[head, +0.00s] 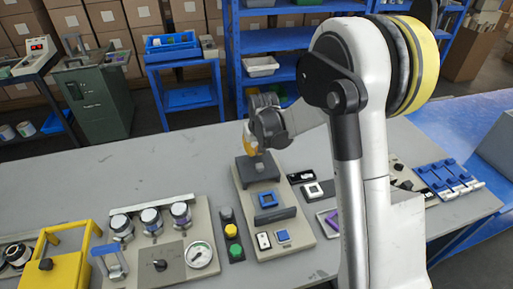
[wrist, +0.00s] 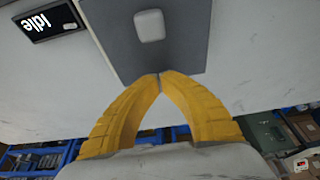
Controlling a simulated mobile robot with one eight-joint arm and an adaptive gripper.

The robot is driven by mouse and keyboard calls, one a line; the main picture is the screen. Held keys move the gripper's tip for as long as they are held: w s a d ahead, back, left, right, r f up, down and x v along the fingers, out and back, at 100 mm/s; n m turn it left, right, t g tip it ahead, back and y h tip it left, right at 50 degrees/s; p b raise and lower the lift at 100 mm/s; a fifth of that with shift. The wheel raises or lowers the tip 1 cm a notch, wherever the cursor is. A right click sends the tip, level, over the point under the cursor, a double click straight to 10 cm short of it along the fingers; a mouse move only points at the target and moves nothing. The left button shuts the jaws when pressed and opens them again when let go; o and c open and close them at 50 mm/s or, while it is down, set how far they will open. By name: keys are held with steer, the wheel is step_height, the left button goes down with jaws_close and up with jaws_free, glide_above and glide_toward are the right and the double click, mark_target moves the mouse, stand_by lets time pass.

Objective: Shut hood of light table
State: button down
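My gripper (head: 251,146) is above the back end of a long light-grey panel unit (head: 283,243) on the table. Its yellow fingers meet at the tips in the wrist view (wrist: 159,76), with nothing seen between them. A dark grey block (head: 257,170) is on that unit just below the gripper. The wrist view shows a dark grey surface (wrist: 130,45) with a white rounded knob (wrist: 150,26) ahead of the fingertips; contact is not seen. No part is labelled as the light table or its hood, so I cannot tell which they are.
A black display reading "Idle" (wrist: 48,21) lies beside the dark surface. To the left are a gauge panel (head: 172,261), a yellow frame (head: 68,264) and a button strip (head: 232,232). Blue switches (head: 450,178) stand at right. The table's back left (head: 110,175) is clear.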

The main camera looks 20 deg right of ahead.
mark_target(258, 157)
steer(key=s, duration=0.4)
steer(key=shift+r+b, duration=0.15)
steer(key=shift+b, duration=0.25)
steer(key=s, duration=1.3)
steer(key=shift+s, duration=0.25)
steer(key=shift+s+r, duration=0.1)
steer(key=v, duration=1.2)
steer(key=s+r+t, duration=0.3)
steer(key=s+r, duration=0.1)
steer(key=s, duration=0.5)
